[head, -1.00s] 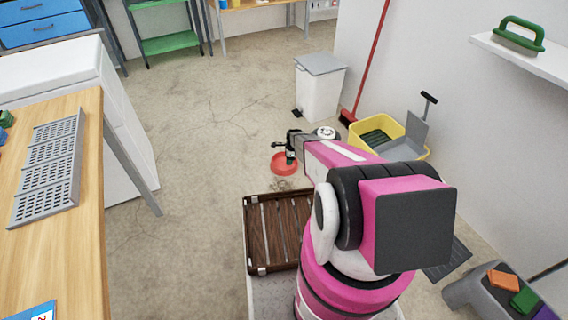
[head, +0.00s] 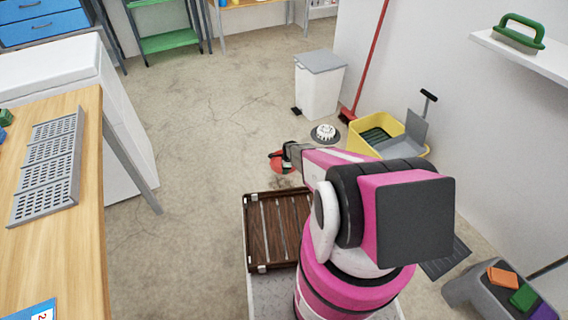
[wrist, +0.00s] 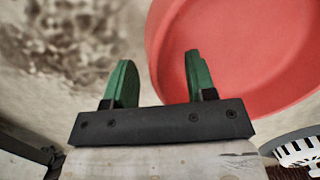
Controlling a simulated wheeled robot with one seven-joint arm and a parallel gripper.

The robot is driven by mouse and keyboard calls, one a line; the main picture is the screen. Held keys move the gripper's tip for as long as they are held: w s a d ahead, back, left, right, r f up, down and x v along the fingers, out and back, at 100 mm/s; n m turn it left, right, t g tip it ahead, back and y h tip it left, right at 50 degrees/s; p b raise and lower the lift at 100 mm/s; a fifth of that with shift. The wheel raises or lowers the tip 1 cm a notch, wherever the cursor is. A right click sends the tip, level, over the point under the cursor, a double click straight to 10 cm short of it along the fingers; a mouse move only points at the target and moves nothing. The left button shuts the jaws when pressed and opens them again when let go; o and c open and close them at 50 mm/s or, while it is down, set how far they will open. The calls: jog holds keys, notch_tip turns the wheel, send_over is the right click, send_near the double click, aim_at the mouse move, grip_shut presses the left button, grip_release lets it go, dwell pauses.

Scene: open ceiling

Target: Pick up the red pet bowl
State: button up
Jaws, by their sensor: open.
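The red pet bowl (head: 279,168) sits on the concrete floor beyond the wooden slatted tray, partly hidden by my gripper (head: 277,156) in the head view. In the wrist view the bowl (wrist: 255,60) fills the upper right. My gripper (wrist: 160,82) is open there, with two green fingers. The right finger overlaps the inside of the bowl and the left finger is over bare floor, with the bowl's left rim between them. The gap in height between fingertips and rim is hard to tell.
A wooden slatted tray (head: 262,232) lies in front of my arm. A white round object on a grey disc (head: 323,134) stands right of the bowl. A white bin (head: 319,88), a yellow bucket (head: 384,130) and a red-handled broom (head: 371,62) stand farther right. Floor left is clear.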

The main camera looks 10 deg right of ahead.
grip_shut()
jog(key=shift+r, duration=0.1)
dwell(0.3)
